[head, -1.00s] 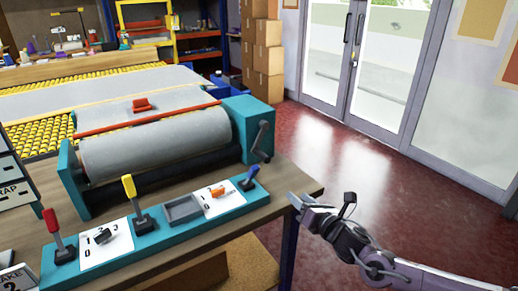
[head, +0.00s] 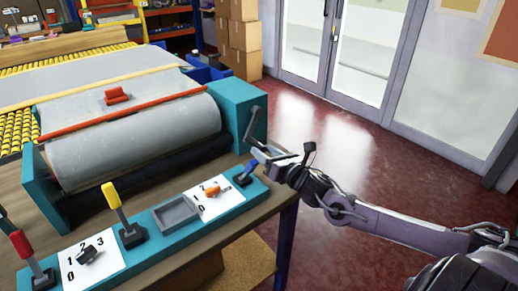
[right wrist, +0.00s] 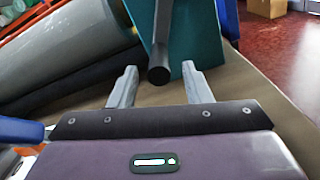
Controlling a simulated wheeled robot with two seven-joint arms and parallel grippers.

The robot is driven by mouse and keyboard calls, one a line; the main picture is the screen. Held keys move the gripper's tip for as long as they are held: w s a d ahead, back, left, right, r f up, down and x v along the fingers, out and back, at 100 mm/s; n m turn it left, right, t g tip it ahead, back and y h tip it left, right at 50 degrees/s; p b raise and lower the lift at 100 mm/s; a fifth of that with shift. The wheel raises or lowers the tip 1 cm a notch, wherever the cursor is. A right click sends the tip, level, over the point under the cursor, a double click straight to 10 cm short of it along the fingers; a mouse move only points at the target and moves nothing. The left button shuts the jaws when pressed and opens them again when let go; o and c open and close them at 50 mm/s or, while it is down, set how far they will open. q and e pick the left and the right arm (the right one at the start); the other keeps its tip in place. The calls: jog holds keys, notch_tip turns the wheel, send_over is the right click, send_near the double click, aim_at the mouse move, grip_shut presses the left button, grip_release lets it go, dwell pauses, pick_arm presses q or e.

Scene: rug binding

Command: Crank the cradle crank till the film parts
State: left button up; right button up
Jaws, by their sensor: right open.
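The cradle crank (head: 251,126) is a dark arm on the right end of the teal cradle (head: 235,97). In the right wrist view, the crank's round dark grip (right wrist: 159,74) points toward me between the two fingers. My right gripper (head: 273,157) is open beside the crank's lower end, with gaps showing on both sides of the grip. A grey roll (head: 130,143) lies in the cradle, with a grey sheet (head: 70,108) running behind it. I cannot make out the film's edge. My left gripper is out of view.
A teal control strip in front carries a red lever (head: 21,243), a yellow lever (head: 111,197), a blue lever (head: 251,168), an orange dial (head: 216,192) and a grey tray (head: 177,213). Red floor right of the table is clear. Cardboard boxes (head: 238,40) stand behind.

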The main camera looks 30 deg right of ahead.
aim_at(259, 148)
jog(key=shift+w+a, duration=0.2)
jog(key=shift+w, duration=1.35)
grip_shut()
